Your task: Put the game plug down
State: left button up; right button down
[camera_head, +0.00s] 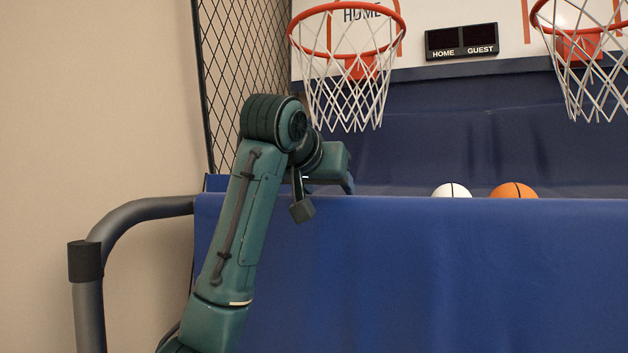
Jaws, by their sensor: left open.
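My left gripper (325,197) is in front of the blue front panel (430,270) of the basketball game, near its top edge. Its two fingers stand apart, and I see nothing between them. No game plug shows in the head view, so I cannot tell where it is. My right gripper is not in view.
Two hoops with white nets hang at the back, the left hoop (346,55) and the right hoop (580,35). A white ball (452,190) and an orange ball (513,190) show behind the panel's top edge. A grey tube frame (140,210) stands at the left.

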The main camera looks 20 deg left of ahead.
pick_arm(q)
jog(key=b+v, duration=0.1)
jog(key=v, duration=0.5)
jog(key=shift+s+r, duration=0.2)
jog(key=shift+s, duration=0.2)
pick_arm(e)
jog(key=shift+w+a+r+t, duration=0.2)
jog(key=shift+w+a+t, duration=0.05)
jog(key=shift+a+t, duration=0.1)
